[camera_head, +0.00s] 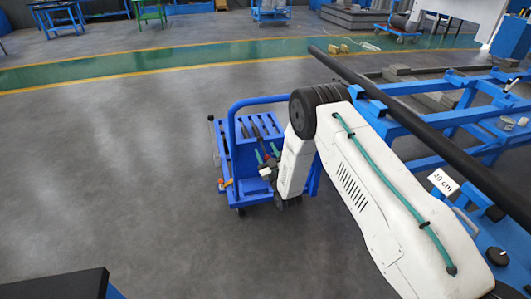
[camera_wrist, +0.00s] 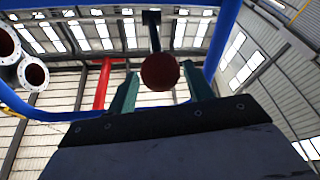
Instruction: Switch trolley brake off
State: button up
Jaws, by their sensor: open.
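The blue trolley (camera_head: 243,160) stands on the grey floor in the middle of the head view, partly hidden behind my arm. A red lever-like part (camera_wrist: 104,85) stands to the left of the fingers. Which part is the brake is not clear.
The trolley's blue tube handle (camera_wrist: 40,114) curves around the gripper. Flanged pipe ends (camera_wrist: 33,74) are at the left of the wrist view. A long black pipe (camera_head: 430,135) lies on a blue frame (camera_head: 460,150) at right. Open floor (camera_head: 110,170) lies left of the trolley.

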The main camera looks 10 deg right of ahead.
jog(key=v, duration=0.7)
jog(key=shift+s, duration=0.3)
jog(key=shift+f, duration=0.15)
jog(key=s+d+f+m+g+h, duration=0.2)
jog(key=s+f+g+h, duration=0.1)
jog(key=f+g, duration=0.7)
jog(key=s+d+r+m+g+h, duration=0.1)
jog(key=s+d+r+g, duration=0.2)
jog(key=s+r, duration=1.1)
jog(key=s+d+r+m+g, duration=0.1)
jog(key=s+d+r+g, duration=0.2)
jog(key=s+r, duration=1.2)
jog(key=s+d+r+m+g+h, duration=0.1)
jog(key=s+d+r, duration=0.5)
jog(key=s+r, duration=0.8)
notch_tip(320, 180, up, 4)
jog(key=shift+s+f+m+g+h, duration=0.1)
jog(key=shift+s+m+g+h, duration=0.4)
jog(key=shift+g, duration=0.6)
